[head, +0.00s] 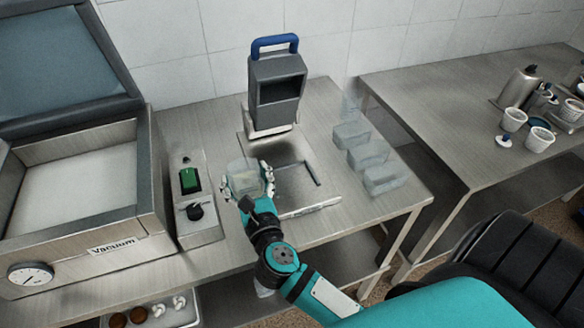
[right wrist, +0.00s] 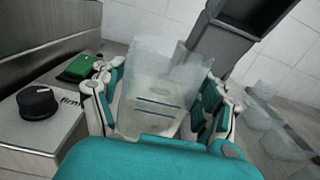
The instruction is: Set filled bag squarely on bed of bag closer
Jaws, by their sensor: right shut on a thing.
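My right gripper (head: 250,186) is shut on a translucent filled bag (head: 243,174), held at the left edge of the bag closer. In the right wrist view the bag (right wrist: 155,100) stands between the fingers, with dark lines across its front. The bag closer has a flat metal bed (head: 246,149) with a dark recessed area, and a grey head with a blue handle (head: 274,42) at its back. I cannot tell whether the bag touches the bed. My left gripper is not in view.
A vacuum machine (head: 75,265) with its lid up stands at the left. A control box with a green switch (head: 190,180) and black knob (head: 195,212) is close left of my gripper. Several clear bags (head: 367,155) lie to the right. White perforated baskets (head: 540,140) stand on the far right table.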

